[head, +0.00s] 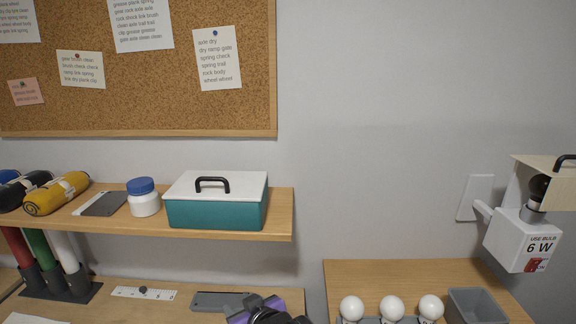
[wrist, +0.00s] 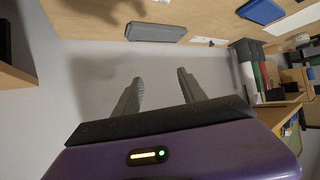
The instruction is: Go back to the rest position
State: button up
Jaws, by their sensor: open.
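My gripper (wrist: 160,82) is open, with nothing between its two grey fingers in the wrist view. In the head view only a small purple and dark part of my gripper (head: 262,310) shows at the bottom edge, near the right front of the left bench; its fingertips cannot be made out there. In the wrist view the fingers point toward a bare grey surface, apart from any object.
A wooden shelf (head: 278,222) holds a teal box (head: 215,212) and a white jar (head: 146,204). The right table (head: 400,274) carries three white bulbs (head: 392,307) and a grey bin (head: 478,306). A lamp fixture (head: 522,240) is on the wall. A gap separates the benches.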

jog(key=s+d+f+m+t+h+b, duration=0.1)
jog(key=s+d+m+t+h, duration=0.2)
jog(key=s+d, duration=0.9)
jog(key=s+d+m+t+b, duration=0.25)
jog(key=s+d+t, duration=0.25)
jog(key=s+d, duration=0.7)
jog(key=s+d+g+h, duration=0.1)
jog(key=s+d, duration=0.2)
jog(key=s, duration=0.8)
jog(key=s+d+f+m+g+h+b, duration=0.1)
jog(key=s+d+g+h, duration=0.1)
jog(key=s, duration=1)
jog(key=shift+d+f, duration=0.3)
jog(key=shift+d, duration=0.45)
jog(key=shift+s, duration=0.1)
